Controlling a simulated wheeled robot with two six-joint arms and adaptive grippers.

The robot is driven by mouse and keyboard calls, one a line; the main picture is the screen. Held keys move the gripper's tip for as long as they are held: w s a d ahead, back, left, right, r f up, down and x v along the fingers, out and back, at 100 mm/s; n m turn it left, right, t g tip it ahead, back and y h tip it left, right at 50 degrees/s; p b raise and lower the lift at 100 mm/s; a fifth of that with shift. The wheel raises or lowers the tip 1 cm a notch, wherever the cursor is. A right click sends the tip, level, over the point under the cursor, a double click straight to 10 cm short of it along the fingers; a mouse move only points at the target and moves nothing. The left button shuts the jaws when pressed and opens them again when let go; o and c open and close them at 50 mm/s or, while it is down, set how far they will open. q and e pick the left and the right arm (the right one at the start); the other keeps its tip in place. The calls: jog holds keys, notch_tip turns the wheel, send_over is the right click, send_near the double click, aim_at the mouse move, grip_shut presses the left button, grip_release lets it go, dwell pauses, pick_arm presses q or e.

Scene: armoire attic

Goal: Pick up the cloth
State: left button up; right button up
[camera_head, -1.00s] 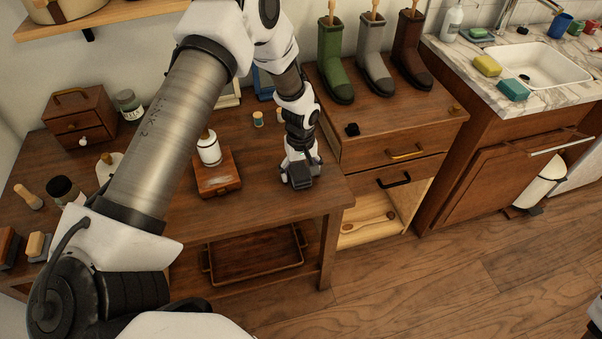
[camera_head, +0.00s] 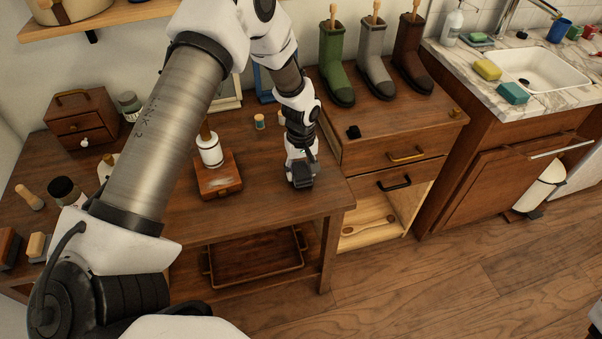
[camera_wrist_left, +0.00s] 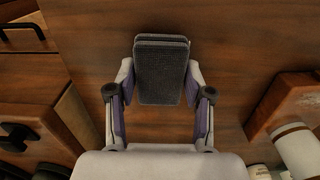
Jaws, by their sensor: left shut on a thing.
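The cloth (camera_wrist_left: 160,75) is a dark grey, folded, textured pad in the left wrist view. It sits between the fingertips of my left gripper (camera_wrist_left: 160,92), which is shut on it. In the head view the left gripper (camera_head: 301,170) reaches down over the right part of the wooden table, with the dark cloth (camera_head: 302,180) at its tip near the front edge. I cannot tell whether the cloth touches the tabletop. My right gripper is not in view.
A wooden box (camera_head: 219,182) with a white bottle (camera_head: 209,149) stands left of the gripper. A drawer cabinet (camera_head: 410,125) with several boots adjoins on the right. A small spool (camera_head: 260,121) stands behind. The table front (camera_head: 265,198) is bare.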

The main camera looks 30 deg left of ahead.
pick_arm(q)
jog(key=shift+s+d+r, duration=0.15)
jog(key=shift+s+r, duration=0.05)
jog(key=shift+r, duration=0.35)
jog(key=shift+s+d+r, duration=0.1)
jog(key=shift+s+r, duration=0.05)
jog(key=shift+r, duration=0.35)
jog(key=s+d, duration=0.1)
jog(key=s, duration=0.1)
jog(key=s+d+b, duration=0.1)
jog(key=s+d, duration=0.1)
jog(key=s, duration=0.1)
jog(key=s+d+b, duration=0.1)
jog(key=s+d, duration=0.1)
jog(key=shift+s+r, duration=0.35)
jog(key=s+d, duration=0.3)
jog(key=s, duration=0.2)
jog(key=shift+r+p, duration=0.3)
jog(key=shift+r, duration=0.15)
jog(key=shift+s+d, duration=0.1)
jog(key=shift+o, duration=1.1)
jog(key=shift+s, duration=0.1)
jog(key=shift+c, duration=1)
